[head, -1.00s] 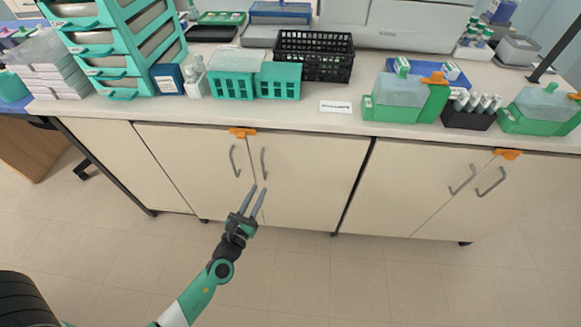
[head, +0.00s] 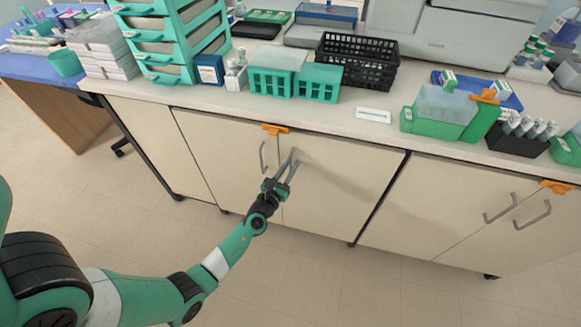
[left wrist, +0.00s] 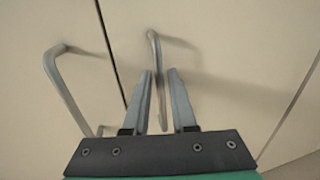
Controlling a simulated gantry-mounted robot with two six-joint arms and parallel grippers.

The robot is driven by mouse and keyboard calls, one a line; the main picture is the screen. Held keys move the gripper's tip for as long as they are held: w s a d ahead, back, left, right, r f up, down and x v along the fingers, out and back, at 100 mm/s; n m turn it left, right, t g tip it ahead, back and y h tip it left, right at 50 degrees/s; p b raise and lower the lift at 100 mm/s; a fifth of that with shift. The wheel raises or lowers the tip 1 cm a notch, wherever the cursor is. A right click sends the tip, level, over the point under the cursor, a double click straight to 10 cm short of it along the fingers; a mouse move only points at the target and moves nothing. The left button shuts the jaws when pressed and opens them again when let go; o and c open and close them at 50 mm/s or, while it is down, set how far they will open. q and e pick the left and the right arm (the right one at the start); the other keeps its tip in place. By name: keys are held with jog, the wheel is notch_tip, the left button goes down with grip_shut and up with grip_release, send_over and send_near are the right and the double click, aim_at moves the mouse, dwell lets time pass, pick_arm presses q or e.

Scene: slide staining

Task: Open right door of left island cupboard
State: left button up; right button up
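The left island cupboard has a cream left door (head: 218,150) and a cream right door (head: 340,180), both looking shut. The left door's grey bar handle (head: 262,157) is clear of my gripper and also shows in the left wrist view (left wrist: 67,85). My left gripper (head: 289,161) is at the right door's handle, fingers pointing at the door. In the left wrist view the right door's handle (left wrist: 155,60) runs between the two spread fingers (left wrist: 160,72). I cannot tell whether they touch it. In the head view the fingers largely hide this handle. My right gripper is out of view.
An orange latch piece (head: 275,129) sits at the top where the two doors meet. The right island cupboard (head: 430,205) stands to the right with handles of its own. The worktop above holds a black basket (head: 357,65) and teal racks (head: 318,84). The floor in front is clear.

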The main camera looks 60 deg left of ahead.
pick_arm(q)
jog(key=shift+c, duration=0.2)
grip_shut()
dwell(1.3)
